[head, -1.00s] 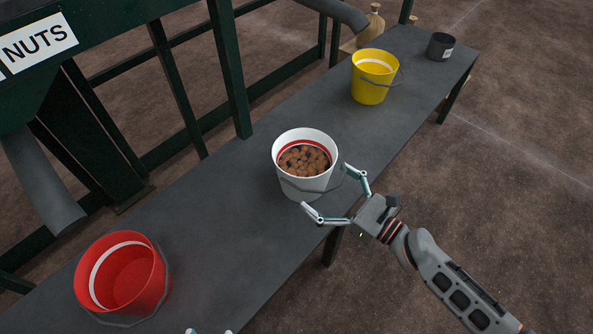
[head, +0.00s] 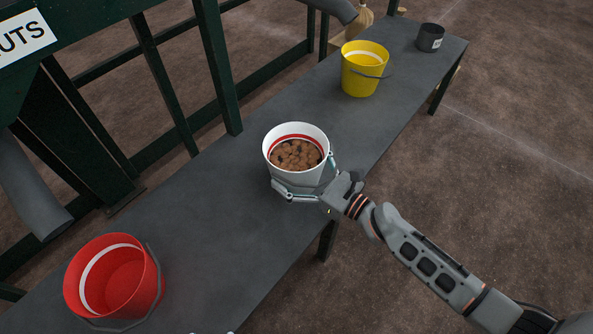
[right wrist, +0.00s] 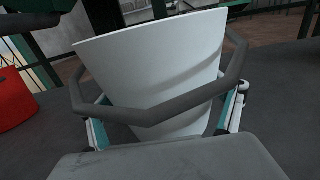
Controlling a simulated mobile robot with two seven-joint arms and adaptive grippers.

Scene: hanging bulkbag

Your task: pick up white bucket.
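The white bucket (head: 294,152) stands upright on the dark table, filled with brown nuts, with a red band inside its rim. It fills the middle of the right wrist view (right wrist: 155,70), its dark handle (right wrist: 160,112) hanging across the side facing me. My right gripper (head: 304,172) is open around the bucket's lower part, one finger on each side. In the right wrist view the fingers lie close to the wall, below the handle; I cannot tell whether they touch it. Only faint tips of my left gripper (head: 212,332) show at the head view's bottom edge.
The grey table (head: 215,215) also holds a red bucket (head: 115,280) at front left, a yellow bucket (head: 364,72) behind and a small dark pot (head: 430,38) at the far end. Green frame posts (head: 217,70) and a grey chute (head: 30,185) stand along the left.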

